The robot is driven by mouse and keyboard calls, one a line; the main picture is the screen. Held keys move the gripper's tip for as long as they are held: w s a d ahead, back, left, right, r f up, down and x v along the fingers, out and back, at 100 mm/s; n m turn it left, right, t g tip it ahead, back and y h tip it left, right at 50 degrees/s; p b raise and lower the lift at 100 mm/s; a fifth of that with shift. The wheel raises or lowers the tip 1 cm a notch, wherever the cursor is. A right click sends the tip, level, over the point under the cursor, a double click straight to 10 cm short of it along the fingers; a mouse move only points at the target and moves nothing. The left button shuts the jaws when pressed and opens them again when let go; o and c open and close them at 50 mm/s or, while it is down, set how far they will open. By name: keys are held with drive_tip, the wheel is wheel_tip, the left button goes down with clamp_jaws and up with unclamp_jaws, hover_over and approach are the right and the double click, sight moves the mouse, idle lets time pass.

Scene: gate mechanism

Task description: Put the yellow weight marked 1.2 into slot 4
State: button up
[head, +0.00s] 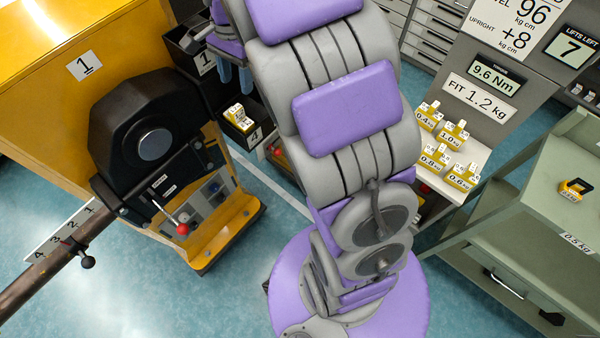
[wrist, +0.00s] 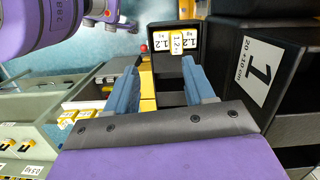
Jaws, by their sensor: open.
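The yellow weight with white labels marked 1.2 (wrist: 177,42) is in the wrist view, against the inside of a black bin (wrist: 158,30). In the head view a yellow weight with white labels (head: 237,115) sits in the black bin marked 4 (head: 256,137); its number is too small to read there. My gripper (wrist: 160,62) is open, with its two blue fingers apart and nothing between them. The weight is beyond the fingertips, with a gap in between. In the head view my arm partly hides the rack.
Another black bin marked 1 (wrist: 255,85) stands close on the right in the wrist view. A yellow cabinet with a lever machine (head: 150,140) is at left in the head view. Several other weights (head: 445,150) stand on a shelf at right, and one (head: 575,188) on a green cabinet.

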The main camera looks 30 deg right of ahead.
drive_tip(key=s+a+f+n+g+h, duration=0.1)
drive_tip(key=s+n, duration=1.2)
drive_tip(key=s, duration=1.9)
drive_tip(key=shift+a+f, duration=0.35)
drive_tip(key=shift+f, duration=0.05)
drive_tip(key=shift+f, duration=0.1)
